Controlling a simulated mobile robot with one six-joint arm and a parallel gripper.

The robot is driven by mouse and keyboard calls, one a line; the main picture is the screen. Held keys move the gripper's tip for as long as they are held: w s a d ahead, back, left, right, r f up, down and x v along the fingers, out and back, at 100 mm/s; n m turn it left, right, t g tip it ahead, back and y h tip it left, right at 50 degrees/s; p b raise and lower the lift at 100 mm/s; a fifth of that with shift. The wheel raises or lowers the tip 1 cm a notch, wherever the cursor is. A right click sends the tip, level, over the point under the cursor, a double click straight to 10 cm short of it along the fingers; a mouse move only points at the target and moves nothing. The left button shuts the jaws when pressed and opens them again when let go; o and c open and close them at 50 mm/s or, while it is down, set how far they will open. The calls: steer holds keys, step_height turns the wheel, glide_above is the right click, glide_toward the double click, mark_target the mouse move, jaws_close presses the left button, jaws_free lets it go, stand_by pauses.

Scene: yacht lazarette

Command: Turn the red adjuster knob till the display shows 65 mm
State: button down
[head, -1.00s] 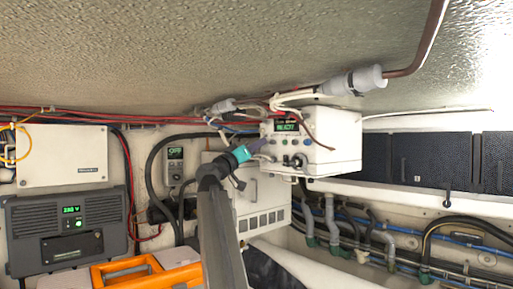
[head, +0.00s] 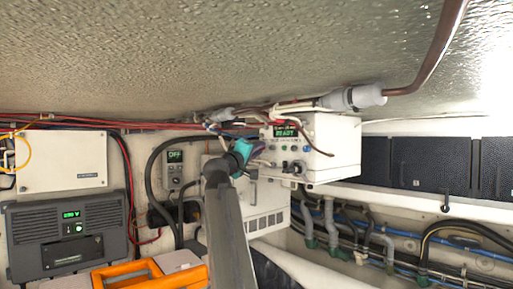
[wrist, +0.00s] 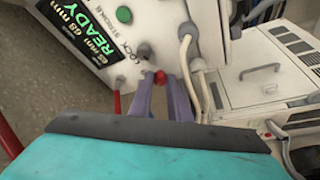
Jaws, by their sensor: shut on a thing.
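The white control box (head: 318,160) hangs under the ceiling in the head view. Its green-lit display (wrist: 82,28) reads READY in the wrist view, with smaller mm figures that look like 68 and 65, seen at a steep tilt. The red adjuster knob (wrist: 160,77) is a small red round shape below a grey knob (wrist: 145,50) on the panel. My gripper (wrist: 162,88) has its two purple fingers on either side of the red knob and is shut on it. In the head view my gripper (head: 258,151) reaches the box's lower left, where the red knob is hidden.
A green button (wrist: 124,14) sits on the same panel. Pale cables (wrist: 187,55) run close to the right of my fingers. A red cable (wrist: 117,104) lies to the left. A white vented cabinet (head: 265,222) stands below the box.

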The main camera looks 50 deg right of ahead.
steer(key=shift+r+n, duration=0.15)
steer(key=shift+n, duration=0.25)
steer(key=c, duration=1.7)
jaws_free()
steer(key=shift+o, duration=0.2)
steer(key=shift+a, duration=0.1)
steer(key=b+v, duration=0.5)
steer(key=v, duration=0.8)
steer(key=shift+s+a, duration=0.25)
steer(key=shift+a, duration=0.05)
